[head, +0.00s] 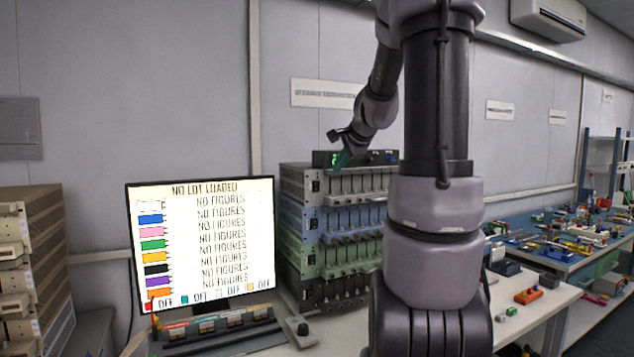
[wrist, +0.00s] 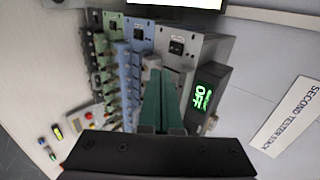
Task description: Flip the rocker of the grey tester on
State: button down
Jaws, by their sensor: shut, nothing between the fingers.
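The grey tester (head: 300,177) is the top one of the stack in the head view. Its black rocker (head: 315,186) sits at the left end of its front. In the wrist view the grey tester (wrist: 200,49) carries the rocker (wrist: 176,46) near the panel's upper end; its tilt is too small to read. My gripper (head: 341,160) is above the grey tester's front, right of the rocker. In the wrist view my gripper's green fingers (wrist: 158,78) are shut and empty, apart from the rocker, and hide part of the panel.
Blue (head: 300,220), green (head: 304,254) and black (head: 310,291) testers are stacked below. A monitor (head: 130,240) at left reads NO LOT LOADED, with several OFF labels. A blue bench (head: 560,262) stands at right.

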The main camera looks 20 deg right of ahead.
jog(key=shift+w+f, duration=0.1)
send_near(316, 183)
jog(key=w+f, duration=0.2)
jog(key=f, duration=0.1)
jog(key=w+f, duration=0.1)
jog(key=f, duration=0.1)
jog(key=shift+w+d+f, duration=0.1)
jog(key=shift+w+f, duration=0.1)
jog(key=shift+f, duration=0.05)
jog(key=shift+w+r, duration=0.1)
jog(key=shift+w, duration=0.4)
jog(key=shift+w, duration=0.1)
jog(key=shift+w+r, duration=0.1)
jog(key=shift+w, duration=0.05)
jog(key=shift+r, duration=0.1)
jog(key=shift+r, duration=0.7)
